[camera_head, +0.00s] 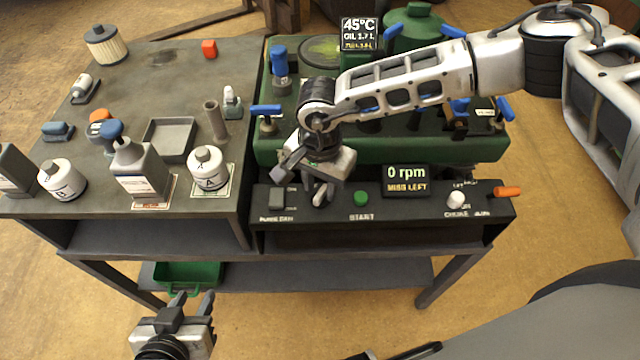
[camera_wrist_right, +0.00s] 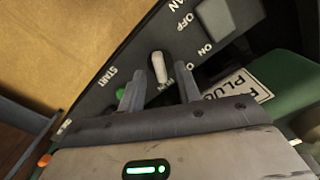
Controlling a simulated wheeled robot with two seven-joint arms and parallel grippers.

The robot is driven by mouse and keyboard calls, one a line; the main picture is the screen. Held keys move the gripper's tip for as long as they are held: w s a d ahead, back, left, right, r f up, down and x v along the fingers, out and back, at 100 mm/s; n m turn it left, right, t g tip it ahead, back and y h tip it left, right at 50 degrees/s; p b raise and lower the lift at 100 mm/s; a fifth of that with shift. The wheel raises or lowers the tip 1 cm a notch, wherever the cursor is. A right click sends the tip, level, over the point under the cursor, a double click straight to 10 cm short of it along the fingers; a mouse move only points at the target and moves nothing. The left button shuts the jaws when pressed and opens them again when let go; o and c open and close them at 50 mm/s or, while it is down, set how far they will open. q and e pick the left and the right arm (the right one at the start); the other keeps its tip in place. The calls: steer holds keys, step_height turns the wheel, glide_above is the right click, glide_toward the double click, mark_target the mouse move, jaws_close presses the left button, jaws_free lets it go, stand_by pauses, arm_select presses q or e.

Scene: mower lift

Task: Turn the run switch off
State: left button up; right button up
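A pale toggle lever (camera_wrist_right: 159,67) stands on the dark control panel (camera_head: 420,209); its label is partly hidden, so I cannot fully read it. In the right wrist view it lies between and just beyond the spread fingertips of my right gripper (camera_wrist_right: 158,88), with no clear contact. In the head view my right gripper (camera_head: 322,192) is low over the panel, hiding much of the lever. A grey rocker switch (camera_head: 276,197) marked ON and OFF is beside it; its label reads as purge fan. My left gripper (camera_head: 193,302) is open and empty in front of the bench.
The green START button (camera_head: 361,199) is right of the lever. A display (camera_head: 406,180) reads 0 rpm. A white knob (camera_head: 456,199) and orange lever (camera_head: 507,192) are further right. Bottles and a grey tray (camera_head: 170,139) stand on the left table.

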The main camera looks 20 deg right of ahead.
steer(key=shift+f, duration=0.6)
jaws_close()
